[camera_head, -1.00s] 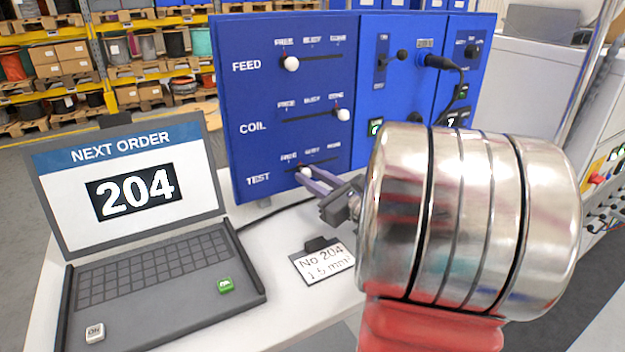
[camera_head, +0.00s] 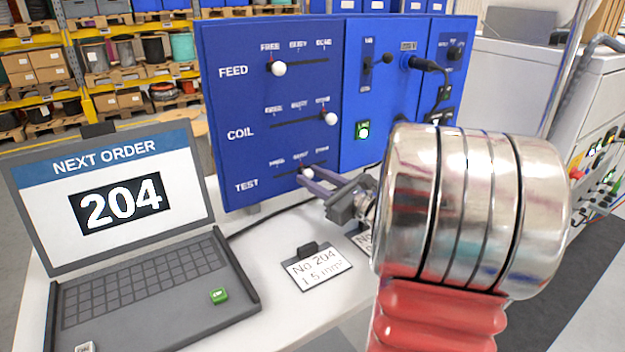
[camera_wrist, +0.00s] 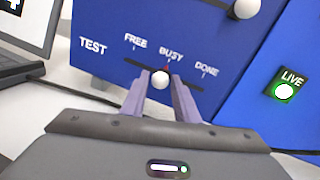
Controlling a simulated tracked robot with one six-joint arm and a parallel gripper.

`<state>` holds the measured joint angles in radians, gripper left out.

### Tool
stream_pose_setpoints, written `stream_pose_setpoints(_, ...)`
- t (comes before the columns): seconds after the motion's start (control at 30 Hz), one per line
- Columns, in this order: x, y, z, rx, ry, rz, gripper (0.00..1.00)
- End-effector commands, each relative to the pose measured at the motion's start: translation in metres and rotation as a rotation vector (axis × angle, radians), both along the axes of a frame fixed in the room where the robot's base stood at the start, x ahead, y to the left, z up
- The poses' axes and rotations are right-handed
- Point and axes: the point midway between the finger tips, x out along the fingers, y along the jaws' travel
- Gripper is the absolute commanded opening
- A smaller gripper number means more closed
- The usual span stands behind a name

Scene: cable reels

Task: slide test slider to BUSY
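The TEST slider has a white knob (camera_wrist: 160,79) on a dark slot in the lower part of the blue panel (camera_head: 225,110). In the wrist view its red pointer is under the word BUSY, between FREE and DONE. The knob also shows in the head view (camera_head: 307,173). My gripper (camera_wrist: 161,82) has its two purple-grey fingers close on either side of the knob, shut on it. In the head view my gripper (camera_head: 309,177) reaches in from the right.
The FEED knob (camera_head: 278,68) is at FREE and the COIL knob (camera_head: 330,118) at DONE. A LIVE button (camera_wrist: 284,91) glows green. A laptop (camera_head: 130,220) reading 204 stands left. A tag (camera_head: 317,267) reading No 204 lies on the white table below the panel.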

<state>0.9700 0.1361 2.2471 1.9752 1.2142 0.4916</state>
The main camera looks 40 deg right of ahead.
Motion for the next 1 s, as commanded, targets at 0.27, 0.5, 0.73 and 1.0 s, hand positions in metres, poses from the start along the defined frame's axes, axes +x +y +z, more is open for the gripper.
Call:
stream_pose_setpoints(0.27, 0.0, 0.001, 0.0, 0.0, 0.0, 0.001, 0.4)
stream_pose_setpoints(0.5, -0.002, 0.0, 0.0, 0.0, 0.0, 0.0, 0.4)
stream_pose_setpoints(0.73, -0.023, -0.002, 0.0, 0.0, 0.0, -0.002, 0.4)
stream_pose_setpoints(1.0, -0.059, -0.004, 0.0, 0.001, 0.0, -0.002, 0.4)
